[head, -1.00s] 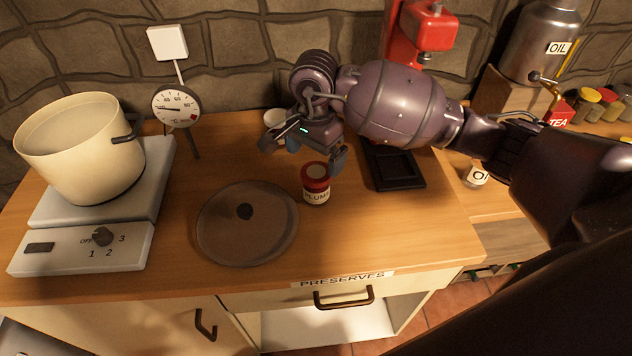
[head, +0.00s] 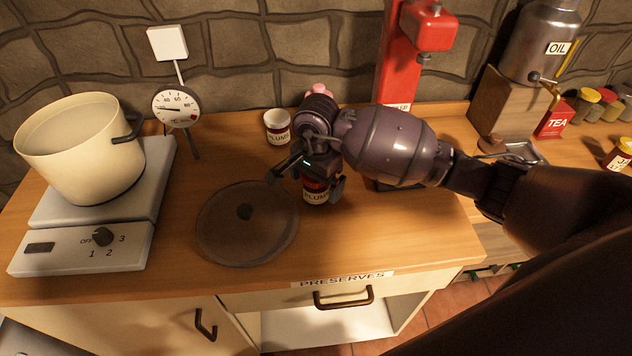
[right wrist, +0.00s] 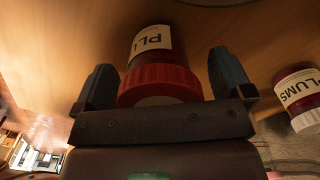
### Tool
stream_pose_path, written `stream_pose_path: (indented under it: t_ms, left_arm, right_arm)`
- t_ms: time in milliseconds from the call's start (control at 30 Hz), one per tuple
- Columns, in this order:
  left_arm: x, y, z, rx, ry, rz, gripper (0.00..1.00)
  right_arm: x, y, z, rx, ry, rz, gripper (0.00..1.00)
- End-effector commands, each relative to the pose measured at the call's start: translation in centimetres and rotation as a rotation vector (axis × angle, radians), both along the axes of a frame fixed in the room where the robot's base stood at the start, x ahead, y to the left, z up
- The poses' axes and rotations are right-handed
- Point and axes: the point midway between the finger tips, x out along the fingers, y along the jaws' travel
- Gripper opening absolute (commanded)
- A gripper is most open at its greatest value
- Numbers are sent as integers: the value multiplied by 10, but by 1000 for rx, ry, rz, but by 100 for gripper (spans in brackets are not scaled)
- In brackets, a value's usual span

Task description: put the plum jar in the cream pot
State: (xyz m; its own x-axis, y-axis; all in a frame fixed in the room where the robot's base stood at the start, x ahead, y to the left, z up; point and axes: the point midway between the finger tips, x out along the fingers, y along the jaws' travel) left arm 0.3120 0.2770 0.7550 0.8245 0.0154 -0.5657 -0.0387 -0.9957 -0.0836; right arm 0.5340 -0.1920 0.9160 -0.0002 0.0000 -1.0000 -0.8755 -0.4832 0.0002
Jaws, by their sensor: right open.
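A plum jar (head: 316,198) with a red lid and a white label stands upright on the wooden counter, right of a glass lid. In the right wrist view the same jar (right wrist: 152,50) shows its red lid close up, between the two fingers. My right gripper (head: 306,183) is open over this jar and partly hides it; whether a finger touches it I cannot tell. The cream pot (head: 85,170) stands uncovered at the left on a hotplate. My left gripper is not in view.
A second plum jar (head: 277,136) with a white top stands behind, left of my gripper. The glass lid (head: 262,248) lies flat between pot and jar. A dial thermometer (head: 176,108) stands beside the pot. A red machine (head: 393,60) stands behind my right arm.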

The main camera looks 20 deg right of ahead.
Motion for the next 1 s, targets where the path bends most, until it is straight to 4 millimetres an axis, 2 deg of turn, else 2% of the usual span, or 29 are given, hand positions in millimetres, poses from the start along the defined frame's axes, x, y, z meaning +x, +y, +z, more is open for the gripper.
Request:
stream_pose_path:
  t_ms: [33, 400, 467, 667, 767, 867, 1000]
  left_arm:
    - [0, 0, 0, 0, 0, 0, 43]
    - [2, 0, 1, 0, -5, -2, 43]
    - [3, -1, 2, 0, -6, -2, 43]
    - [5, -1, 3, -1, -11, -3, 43]
    - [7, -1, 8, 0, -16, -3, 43]
    - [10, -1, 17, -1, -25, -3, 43]
    - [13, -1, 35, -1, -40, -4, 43]
  right_arm:
    - [0, 0, 0, 0, 0, 0, 95]
    - [0, 0, 0, 0, 0, 0, 38]
    - [0, 0, 1, 0, -1, 1, 32]
    - [0, 0, 2, 0, -1, 0, 32]
    - [2, -1, 9, 0, -4, 0, 32]
    - [4, -3, 23, -2, -7, -2, 32]
    - [9, -6, 55, -1, -10, -9, 32]
